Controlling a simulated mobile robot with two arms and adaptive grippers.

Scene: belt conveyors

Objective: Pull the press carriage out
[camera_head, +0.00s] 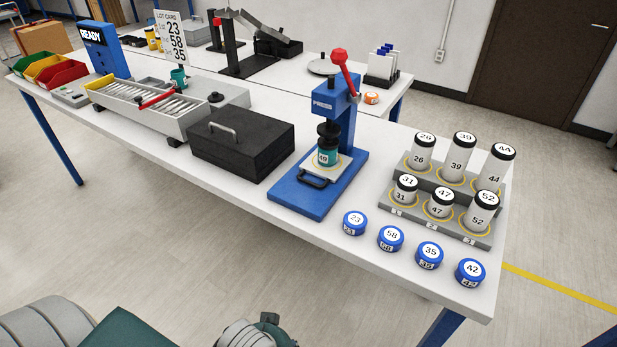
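The blue press (345,115) stands on the table right of centre, with a red-knobbed lever (346,72) raised at its top. Its press carriage (337,172) is a pale plate low on the blue base, with a black loop handle (314,182) on its near side. A teal jar (327,157) with a white number label stands on the carriage, under the black ram (328,131). The plate's rear part is hidden by the jar. Parts of my arms show at the bottom edge, well short of the table. I see no fingertips of either gripper.
A black box (242,150) with a handle stands left of the press. Several numbered blue caps (390,239) lie along the near edge at right. A grey stepped rack (440,225) of numbered cylinders stands behind them. The tabletop just before the press is narrow and clear.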

